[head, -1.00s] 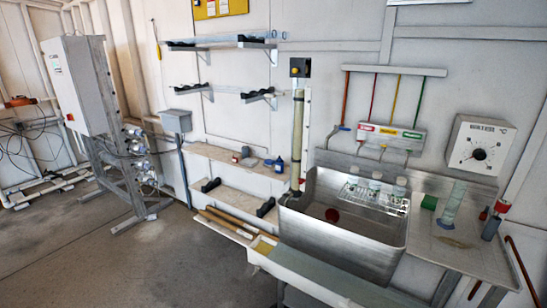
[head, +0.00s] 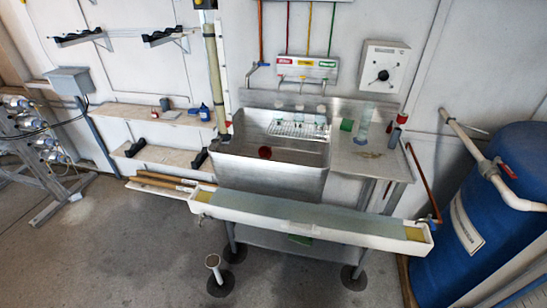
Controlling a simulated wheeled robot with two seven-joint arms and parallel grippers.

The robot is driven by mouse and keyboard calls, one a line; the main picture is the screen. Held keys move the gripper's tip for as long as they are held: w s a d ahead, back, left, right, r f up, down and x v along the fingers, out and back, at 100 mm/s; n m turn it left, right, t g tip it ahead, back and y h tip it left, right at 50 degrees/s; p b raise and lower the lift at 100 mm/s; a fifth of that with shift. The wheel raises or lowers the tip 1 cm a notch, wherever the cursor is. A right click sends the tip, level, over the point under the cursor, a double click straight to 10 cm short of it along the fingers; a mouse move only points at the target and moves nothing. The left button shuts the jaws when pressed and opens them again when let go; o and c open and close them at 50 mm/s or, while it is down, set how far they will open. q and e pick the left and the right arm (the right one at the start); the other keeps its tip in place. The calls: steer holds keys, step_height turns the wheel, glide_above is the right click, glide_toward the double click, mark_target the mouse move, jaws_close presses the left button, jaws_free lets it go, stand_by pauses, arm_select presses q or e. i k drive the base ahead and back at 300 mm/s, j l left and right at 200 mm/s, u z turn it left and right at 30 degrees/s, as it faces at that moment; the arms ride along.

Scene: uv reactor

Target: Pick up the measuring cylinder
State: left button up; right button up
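The measuring cylinder (head: 364,123) looks like a clear, pale green tube. It stands upright on the steel side board (head: 370,162) to the right of the sink (head: 270,172). A green object (head: 347,125) is close to its left. Neither of my grippers shows in the head view, so I cannot see their position or whether they hold anything.
A grey bottle with a red top (head: 397,130) stands right of the cylinder. A long white trough (head: 310,222) runs across the sink's front. A blue tank (head: 480,230) fills the right side. A small white post (head: 214,268) stands on otherwise open floor.

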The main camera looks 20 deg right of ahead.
mark_target(368, 108)
steer(key=z, duration=1.35)
